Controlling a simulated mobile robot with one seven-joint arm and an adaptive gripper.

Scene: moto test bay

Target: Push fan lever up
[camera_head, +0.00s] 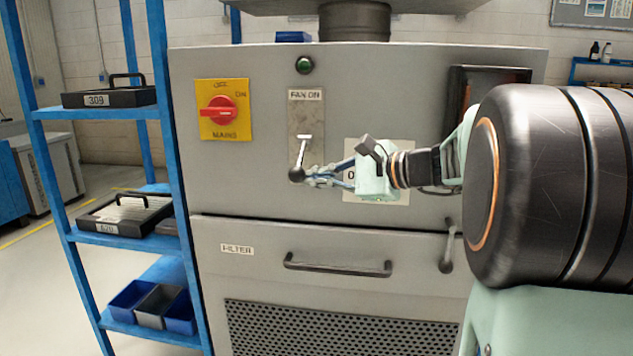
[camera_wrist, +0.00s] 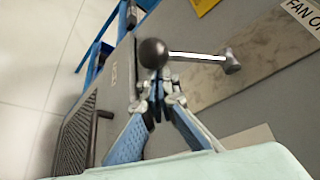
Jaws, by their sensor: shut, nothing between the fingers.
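The fan lever is a thin pale rod with a dark ball knob (camera_head: 297,174). It is mounted on a metal plate (camera_head: 305,118) labelled FAN ON, on the grey cabinet front. The knob hangs below the pivot, so the lever points down. In the wrist view the knob (camera_wrist: 153,53) and its rod (camera_wrist: 197,56) lie just beyond my fingertips. My gripper (camera_head: 314,177) is shut and empty, its tips close beside the knob on the right. I cannot tell whether they touch it. A green lamp (camera_head: 304,65) sits above the plate.
A yellow mains panel with a red rotary switch (camera_head: 218,110) is left of the lever. A filter drawer handle (camera_head: 337,266) is below. A blue shelf rack (camera_head: 67,232) with labelled trays and bins stands left. A white notice (camera_head: 399,191) is partly behind my gripper.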

